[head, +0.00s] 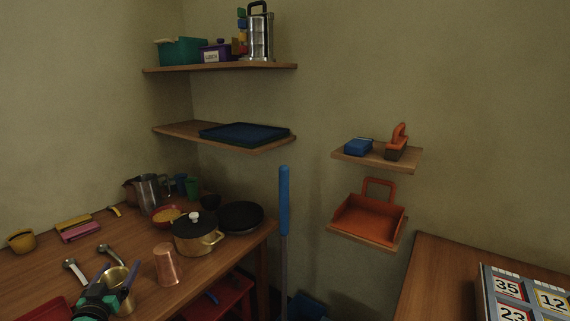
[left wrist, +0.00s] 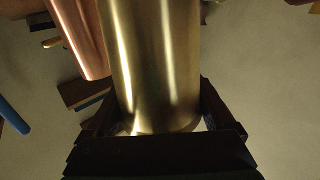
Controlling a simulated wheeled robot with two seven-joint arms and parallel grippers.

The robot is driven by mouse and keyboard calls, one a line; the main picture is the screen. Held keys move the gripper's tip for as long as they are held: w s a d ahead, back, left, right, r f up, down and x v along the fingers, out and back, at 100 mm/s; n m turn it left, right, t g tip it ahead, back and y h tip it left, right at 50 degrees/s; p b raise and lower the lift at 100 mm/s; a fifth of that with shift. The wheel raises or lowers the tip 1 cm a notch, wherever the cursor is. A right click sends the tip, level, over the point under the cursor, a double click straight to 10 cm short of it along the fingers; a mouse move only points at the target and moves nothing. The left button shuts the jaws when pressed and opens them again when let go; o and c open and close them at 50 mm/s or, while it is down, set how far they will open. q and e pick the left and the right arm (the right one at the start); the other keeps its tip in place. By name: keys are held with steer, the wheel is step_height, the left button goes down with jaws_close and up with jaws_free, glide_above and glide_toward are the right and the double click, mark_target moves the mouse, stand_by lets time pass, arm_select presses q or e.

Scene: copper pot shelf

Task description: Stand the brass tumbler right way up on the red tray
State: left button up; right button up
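The brass tumbler (head: 124,300) stands on the wooden table at the lower left, between the two fingers of my left gripper (head: 118,281). In the left wrist view the brass tumbler (left wrist: 153,60) fills the space between the dark fingers (left wrist: 157,108). A finger lies close along each side; whether they press on it cannot be told. Which end is its mouth is not clear. The red tray (head: 42,309) shows partly at the lower left edge of the picture, left of the gripper. My right gripper is not in view.
A copper tumbler (head: 168,266) stands close to the right of the brass one, also visible in the left wrist view (left wrist: 80,35). A blue-topped pole (head: 284,200) rises beyond the table's right edge.

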arm_select(q)
steer(key=shift+r, duration=0.1)
steer(key=shift+c, duration=1)
step_height(320, 180, up, 13)
steer(key=p, duration=1.1)
steer(key=shift+p, duration=0.4)
